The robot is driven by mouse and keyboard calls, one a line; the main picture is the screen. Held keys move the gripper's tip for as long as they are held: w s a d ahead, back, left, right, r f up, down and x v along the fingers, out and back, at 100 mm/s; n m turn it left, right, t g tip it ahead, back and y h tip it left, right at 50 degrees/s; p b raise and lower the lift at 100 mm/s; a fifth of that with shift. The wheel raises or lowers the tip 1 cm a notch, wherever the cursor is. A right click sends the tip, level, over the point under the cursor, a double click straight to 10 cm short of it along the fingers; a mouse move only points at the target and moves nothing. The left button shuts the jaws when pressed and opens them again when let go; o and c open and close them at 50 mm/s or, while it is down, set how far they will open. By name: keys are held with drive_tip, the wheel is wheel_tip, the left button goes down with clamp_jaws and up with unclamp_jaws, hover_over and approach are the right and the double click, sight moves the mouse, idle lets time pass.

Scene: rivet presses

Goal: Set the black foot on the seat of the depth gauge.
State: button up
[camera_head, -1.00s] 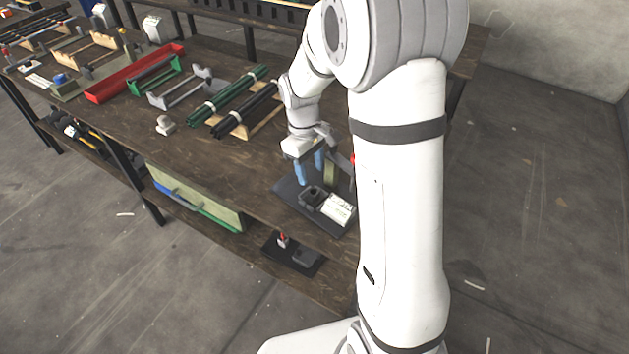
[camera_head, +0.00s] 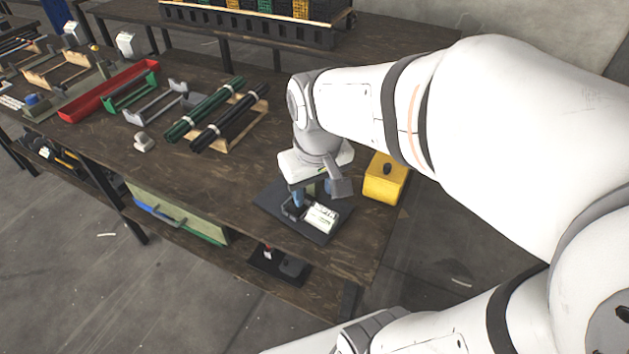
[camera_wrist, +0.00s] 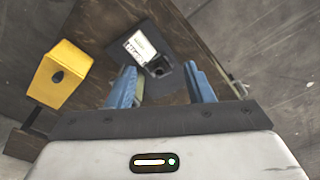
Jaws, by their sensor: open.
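My gripper (camera_head: 312,193) is open, its blue fingers pointing down over a dark plate (camera_head: 268,199) at the table's front right corner. On the plate are a black block (camera_head: 292,209) and a white labelled piece (camera_head: 321,216). The wrist view shows the black block (camera_wrist: 158,67), with a round top, between and beyond the finger tips, beside the white label (camera_wrist: 140,46). An olive upright (camera_wrist: 139,84) shows close to the left finger; I cannot tell if they touch. I cannot tell which black part is the foot, nor clearly make out the gauge's seat.
A yellow box (camera_head: 384,184) with a dark oval on top stands right of the plate, near the table edge. Dark and green rod bundles (camera_head: 207,105) lie to the left. A small dark device (camera_head: 282,264) is on the lower shelf.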

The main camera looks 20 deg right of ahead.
drive_tip(key=shift+m+t, duration=0.3)
drive_tip(key=shift+m, duration=0.4)
drive_tip(key=s, duration=0.4)
drive_tip(key=shift+d+f, duration=0.15)
drive_tip(key=shift+d, duration=0.2)
